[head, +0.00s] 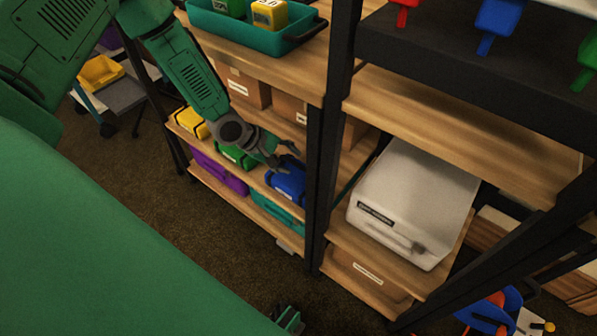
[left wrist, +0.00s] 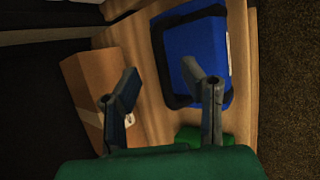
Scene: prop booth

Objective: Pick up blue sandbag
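The blue sandbag (head: 288,181) lies on a lower wooden shelf, at the right end of a row of bags, close to the black rack post. It shows large in the left wrist view (left wrist: 194,50), with black straps along its edges. My left gripper (head: 287,153) is at the bag, just above and behind it in the head view. In the left wrist view its two fingers (left wrist: 165,88) are apart with nothing between them, and the right finger overlaps the bag's near part. I cannot tell whether it touches. A small part of my right gripper (head: 290,318) shows at the bottom.
A green bag (head: 233,154) and a yellow bag (head: 190,122) share the shelf. Purple (head: 218,172) and teal bags lie below. A black post (head: 322,150) and a white case (head: 415,200) are to the right.

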